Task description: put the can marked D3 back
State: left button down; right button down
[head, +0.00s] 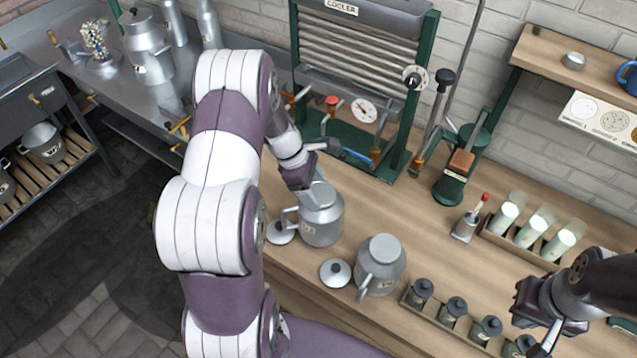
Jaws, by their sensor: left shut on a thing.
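A grey metal can (322,226) with a side handle stands on the wooden counter in the head view. My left gripper (305,188) is at its upper rim and appears shut on it; my arm and gripper hide part of the can's top. A second grey can (384,262) stands to its right, with a handle on its near side. I cannot read a D3 mark on either can. Two loose round lids, one left (281,233) and one right (336,272), lie on the counter. My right gripper (530,325) is at the lower right, away from the cans; its jaw opening is unclear.
A green-framed cooler (360,60) with a dial stands behind the cans. A rack of small dark jars (452,309) and a rack of pale-green glasses (533,228) are at right. Larger cans (148,52) stand on the metal bench at left. Counter between the racks is fairly clear.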

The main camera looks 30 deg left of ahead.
pick_arm(q)
jog(key=f, duration=0.4)
jog(key=shift+w, duration=0.2)
jog(key=shift+d+f, duration=0.1)
jog(key=shift+f, duration=0.05)
jog(key=shift+c, duration=0.3)
grip_release()
jog(key=shift+s, duration=0.1)
jog(key=shift+d, duration=0.1)
